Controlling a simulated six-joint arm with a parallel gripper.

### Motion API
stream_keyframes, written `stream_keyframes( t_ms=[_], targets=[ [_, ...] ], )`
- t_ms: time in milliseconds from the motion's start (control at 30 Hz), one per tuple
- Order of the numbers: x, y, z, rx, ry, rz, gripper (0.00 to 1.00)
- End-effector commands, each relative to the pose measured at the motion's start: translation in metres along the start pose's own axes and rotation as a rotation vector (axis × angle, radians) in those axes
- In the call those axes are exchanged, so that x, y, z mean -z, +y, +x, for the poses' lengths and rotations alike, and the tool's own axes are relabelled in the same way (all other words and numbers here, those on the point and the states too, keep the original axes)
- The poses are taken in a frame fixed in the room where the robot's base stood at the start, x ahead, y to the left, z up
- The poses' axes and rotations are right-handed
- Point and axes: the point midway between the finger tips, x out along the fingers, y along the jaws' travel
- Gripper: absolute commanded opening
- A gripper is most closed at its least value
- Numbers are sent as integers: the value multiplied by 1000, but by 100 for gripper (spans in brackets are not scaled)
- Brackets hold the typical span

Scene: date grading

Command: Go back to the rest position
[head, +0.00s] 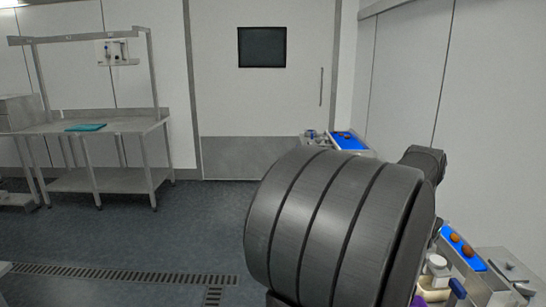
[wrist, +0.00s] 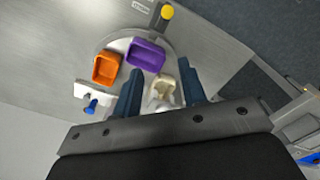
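My gripper (wrist: 160,70) shows in the wrist view with its two blue-grey fingers apart. No object is clearly held between them. Beyond the fingers, a cream container (wrist: 165,86) shows partly behind the right finger. A purple tray (wrist: 146,54) and an orange tray (wrist: 106,68) lie left of it on a round grey surface. In the head view my own dark arm fills the middle, and the gripper's fingers cannot be made out.
A blue conveyor or tray (head: 347,141) with small reddish-brown items stands at the back right. Another blue surface (head: 474,262) with brown items is at the right. A steel table (head: 120,125) stands left; the floor there is clear.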

Motion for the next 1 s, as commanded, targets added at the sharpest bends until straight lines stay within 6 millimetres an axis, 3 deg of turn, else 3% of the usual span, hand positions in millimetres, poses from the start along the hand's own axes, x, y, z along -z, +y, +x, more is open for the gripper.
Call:
stream_keyframes(
  t_ms=[700, 1000],
  targets=[
    [5, 4, -29, 0, 1, -555, 38],
    [6, 5, -34, 0, 0, -665, 38]
  ],
)
